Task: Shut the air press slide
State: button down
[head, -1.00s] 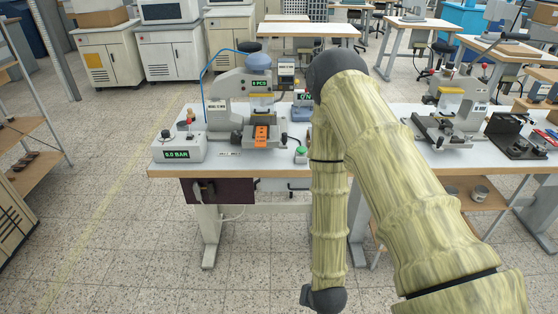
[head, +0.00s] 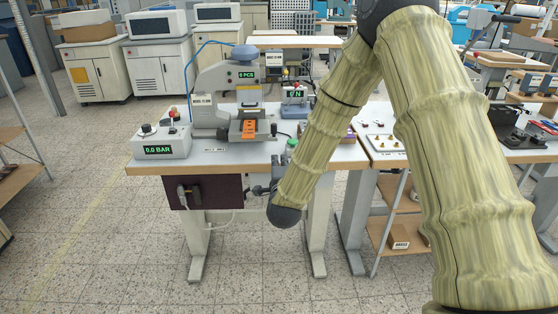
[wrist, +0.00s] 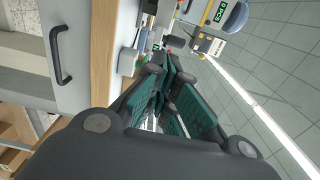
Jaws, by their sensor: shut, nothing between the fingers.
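The air press (head: 212,98), grey with a blue-grey dome on top, stands on the work table. It also shows at the top of the wrist view (wrist: 232,15). Its slide (head: 236,134) carries an orange piece (head: 249,128) and appears to stick out at the front, below the press head. My gripper (wrist: 165,75) is shut and empty, with its green finger pads together. In the wrist view it points along the table edge toward the tabletop. In the head view my forearm hides much of the gripper, near the table's front edge and apart from the slide.
A pressure box (head: 162,142) sits left of the press, with a blue hose rising behind it. A green button (head: 292,143) and a force display (head: 294,94) are to its right. A second table (head: 400,157) adjoins on the right.

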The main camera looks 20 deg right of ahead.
jog(key=p+x, duration=0.1)
jog(key=x, duration=1.1)
jog(key=shift+w+d+f+p, duration=0.1)
jog(key=shift+w+p, duration=0.1)
jog(key=shift+p, duration=0.1)
jog(key=shift+w, duration=0.1)
jog(key=b+x, duration=0.3)
jog(key=x, duration=0.5)
jog(key=shift+w+f, duration=0.15)
jog(key=shift+w, duration=0.05)
jog(key=shift+w+d, duration=0.15)
jog(key=shift+w, duration=0.2)
